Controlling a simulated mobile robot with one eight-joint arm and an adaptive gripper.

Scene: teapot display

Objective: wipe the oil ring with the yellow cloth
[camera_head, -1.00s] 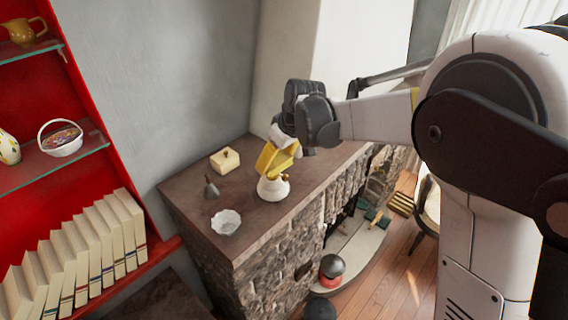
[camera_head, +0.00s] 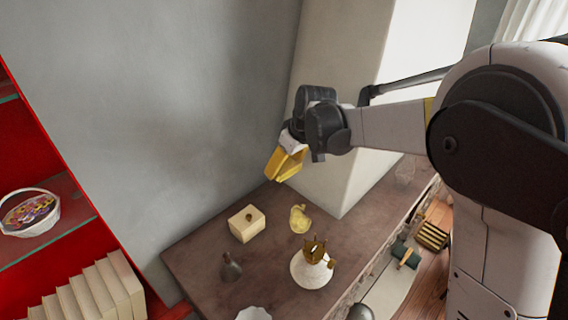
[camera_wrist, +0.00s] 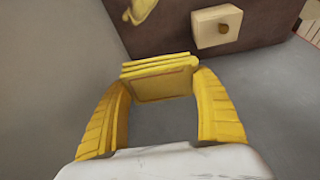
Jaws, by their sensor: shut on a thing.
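My gripper (camera_head: 289,160) is raised above the stone fireplace's dark mantel top (camera_head: 205,258), near the grey wall. Its yellow fingers are shut on the folded yellow cloth (camera_wrist: 160,82), which spans their tips in the wrist view. In the head view the cloth is hard to tell from the fingers. The cloth is clear of the mantel. A yellow glass jug (camera_head: 300,219) stands on the mantel below and right of the gripper. I cannot make out the oil ring in either view.
On the mantel stand a cream box with a knob (camera_head: 247,223), a white teapot with a brown crown-like top (camera_head: 312,268), a small grey bottle (camera_head: 230,266) and a white fluted dish (camera_head: 253,314). A red shelf (camera_head: 62,237) stands at left.

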